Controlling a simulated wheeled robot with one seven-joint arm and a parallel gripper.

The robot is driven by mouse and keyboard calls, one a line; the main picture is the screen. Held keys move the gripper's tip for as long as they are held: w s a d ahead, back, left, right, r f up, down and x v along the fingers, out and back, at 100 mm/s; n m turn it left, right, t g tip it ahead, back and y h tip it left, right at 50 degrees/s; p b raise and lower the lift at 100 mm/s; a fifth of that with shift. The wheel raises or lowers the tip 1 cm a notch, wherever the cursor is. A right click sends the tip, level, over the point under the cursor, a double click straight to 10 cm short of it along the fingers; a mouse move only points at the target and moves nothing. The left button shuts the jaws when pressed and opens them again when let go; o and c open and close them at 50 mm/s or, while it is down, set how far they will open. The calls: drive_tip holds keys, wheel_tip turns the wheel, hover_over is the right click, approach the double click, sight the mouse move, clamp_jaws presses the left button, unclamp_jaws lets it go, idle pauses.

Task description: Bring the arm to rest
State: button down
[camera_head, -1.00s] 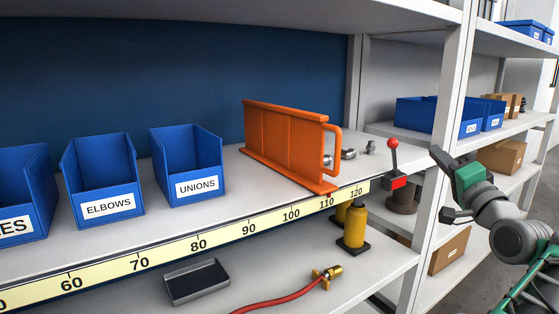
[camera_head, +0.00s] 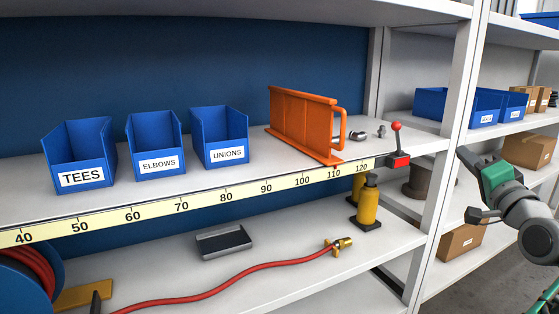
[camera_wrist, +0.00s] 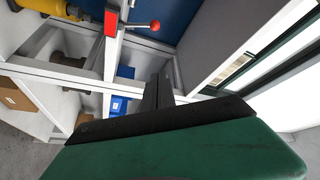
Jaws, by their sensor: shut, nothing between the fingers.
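My gripper (camera_head: 470,186) is at the right edge of the head view, in front of the shelf unit's right side. It is shut and empty, apart from the shelf. In the wrist view its dark finger (camera_wrist: 158,98) and green body (camera_wrist: 190,150) fill the lower part. The lever also shows at the top of the wrist view (camera_wrist: 135,25).
Blue bins for tees (camera_head: 80,155), elbows (camera_head: 156,148) and unions (camera_head: 220,140) stand on the middle shelf, left of an orange divider (camera_head: 303,122). Yellow cylinders (camera_head: 368,204) and a red hose (camera_head: 240,275) are below. A shelf upright (camera_head: 452,150) stands near my gripper.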

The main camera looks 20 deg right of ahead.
drive_tip(key=w+a+f+n+g+y+p, duration=0.2)
drive_tip(key=w+a+f+p, duration=0.1)
drive_tip(key=a, duration=0.5)
drive_tip(key=w+a+f+n+g+y+p, duration=0.1)
drive_tip(key=w+a+f+n+g+p, duration=0.25)
drive_tip(key=a, duration=0.45)
drive_tip(key=w+a+f+n+g+y+p, duration=0.2)
drive_tip(key=w+a+f, duration=0.15)
drive_tip(key=a, duration=0.45)
drive_tip(key=s+a+f+n+g+p, duration=0.45)
drive_tip(key=s+a, duration=0.25)
drive_tip(key=a, duration=0.5)
drive_tip(key=s+a+f+n+g+p, duration=0.1)
drive_tip(key=s+a+f+g, duration=0.1)
drive_tip(key=s, duration=0.4)
drive_tip(key=s+a+f+n+g+p, duration=0.1)
drive_tip(key=s+a+f+g+p, duration=0.1)
drive_tip(key=s, duration=0.5)
drive_tip(key=shift+a+f+g, duration=0.3)
drive_tip(key=shift+a+f, duration=0.35)
drive_tip(key=shift+f, duration=0.2)
